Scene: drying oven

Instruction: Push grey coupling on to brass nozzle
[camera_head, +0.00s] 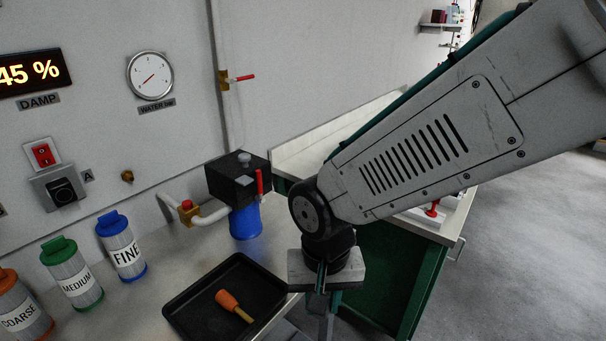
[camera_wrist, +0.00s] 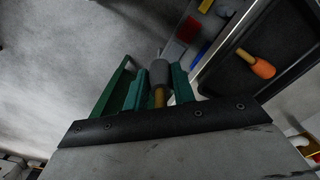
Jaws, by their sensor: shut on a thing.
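In the wrist view, my gripper (camera_wrist: 158,86) has two teal fingers shut on the grey coupling (camera_wrist: 159,71). The coupling is a grey cylinder with a brass-coloured stem on the palm side. In the head view, my gripper (camera_head: 325,307) points down just right of the black tray, apart from the wall; I cannot make out the coupling there. A small brass fitting on the wall (camera_head: 127,176), left of the white pipe, looks like the brass nozzle. It is well to the left of my gripper.
The black tray (camera_head: 180,312) holds an orange piece (camera_head: 229,302) with a brass stem. A black-topped blue filter housing (camera_head: 245,222) and white pipe (camera_head: 212,215) stand between my gripper and the fitting.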

